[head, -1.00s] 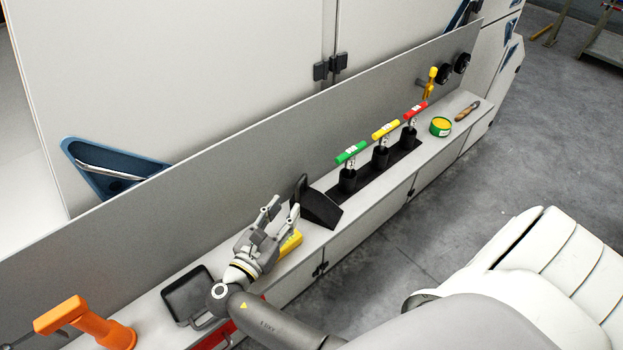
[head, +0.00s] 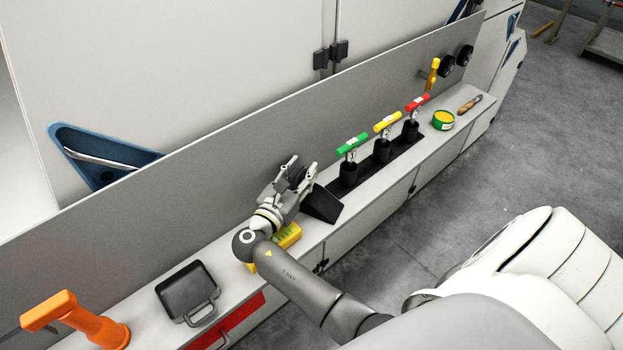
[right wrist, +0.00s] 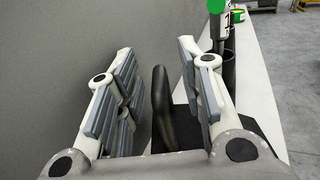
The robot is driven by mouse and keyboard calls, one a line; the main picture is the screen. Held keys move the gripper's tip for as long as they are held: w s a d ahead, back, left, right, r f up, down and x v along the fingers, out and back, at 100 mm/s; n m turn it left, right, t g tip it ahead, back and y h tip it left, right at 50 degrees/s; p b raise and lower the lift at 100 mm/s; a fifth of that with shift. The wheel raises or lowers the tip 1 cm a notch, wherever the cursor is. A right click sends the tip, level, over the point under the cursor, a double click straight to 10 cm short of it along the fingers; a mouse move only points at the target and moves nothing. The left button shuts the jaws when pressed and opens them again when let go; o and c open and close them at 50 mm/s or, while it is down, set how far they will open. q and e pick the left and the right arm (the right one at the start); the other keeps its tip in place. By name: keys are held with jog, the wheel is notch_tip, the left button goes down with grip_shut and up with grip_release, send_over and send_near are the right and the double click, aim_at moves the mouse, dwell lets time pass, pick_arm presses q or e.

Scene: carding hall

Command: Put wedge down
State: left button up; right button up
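The black wedge (head: 322,205) rests on the grey ledge (head: 352,203), its sloped body in front of the gripper. Its upright black handle (right wrist: 162,108) shows in the right wrist view between the fingers, nearer the right-hand finger, with a clear gap on the left. My right gripper (head: 302,165) is open around the handle and is not clamped on it. In the head view the fingers hide most of the handle. My left gripper is not in view.
Black stand with green (head: 351,145), yellow (head: 387,121) and red (head: 417,102) handled tools is right of the wedge. A yellow device (head: 286,236) lies under my wrist. A black tray (head: 186,290) and orange tool (head: 75,318) are left. A grey panel (head: 200,155) stands behind.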

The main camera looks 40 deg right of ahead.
jog(key=shift+a, duration=0.1)
grip_shut()
jog(key=shift+r, duration=0.1)
dwell(0.4)
